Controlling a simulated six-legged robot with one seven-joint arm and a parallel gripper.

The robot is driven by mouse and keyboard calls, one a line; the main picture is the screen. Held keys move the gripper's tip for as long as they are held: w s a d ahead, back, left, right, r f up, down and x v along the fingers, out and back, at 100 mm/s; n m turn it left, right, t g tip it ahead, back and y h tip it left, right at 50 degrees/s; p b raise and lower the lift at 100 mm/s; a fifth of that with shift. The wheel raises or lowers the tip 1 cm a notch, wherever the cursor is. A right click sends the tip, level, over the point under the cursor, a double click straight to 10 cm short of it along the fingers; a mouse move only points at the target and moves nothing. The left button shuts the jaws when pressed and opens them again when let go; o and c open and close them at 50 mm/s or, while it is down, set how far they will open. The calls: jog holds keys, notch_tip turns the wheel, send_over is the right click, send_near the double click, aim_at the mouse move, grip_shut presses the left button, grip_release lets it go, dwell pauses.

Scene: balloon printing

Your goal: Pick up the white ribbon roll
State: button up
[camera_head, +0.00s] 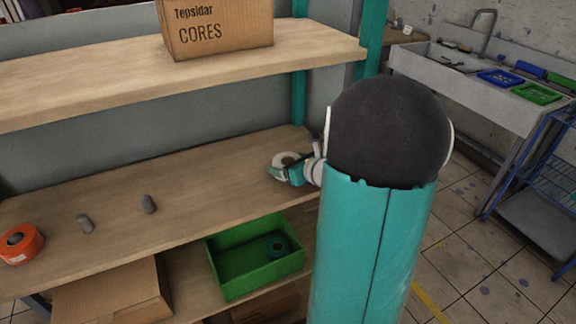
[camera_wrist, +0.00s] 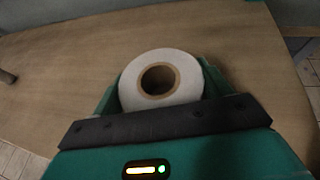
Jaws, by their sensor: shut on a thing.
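The white ribbon roll (camera_wrist: 188,68) shows in the wrist view with its brown cardboard core facing the camera. It sits between the teal fingers of my gripper (camera_wrist: 158,85), which is shut on it. In the head view the white roll (camera_head: 284,160) is at the right end of the middle wooden shelf, with my gripper (camera_head: 286,172) at it. My arm hides part of that area. I cannot tell whether the roll touches the shelf or is slightly above it.
A cardboard box (camera_head: 218,28) is on the upper shelf (camera_head: 120,82). A green crate (camera_head: 225,277) and another box (camera_head: 112,300) are below. A sink (camera_head: 460,70) is at the right.

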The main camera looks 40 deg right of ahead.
notch_tip(320, 180, up, 10)
dwell(0.5)
dwell(0.4)
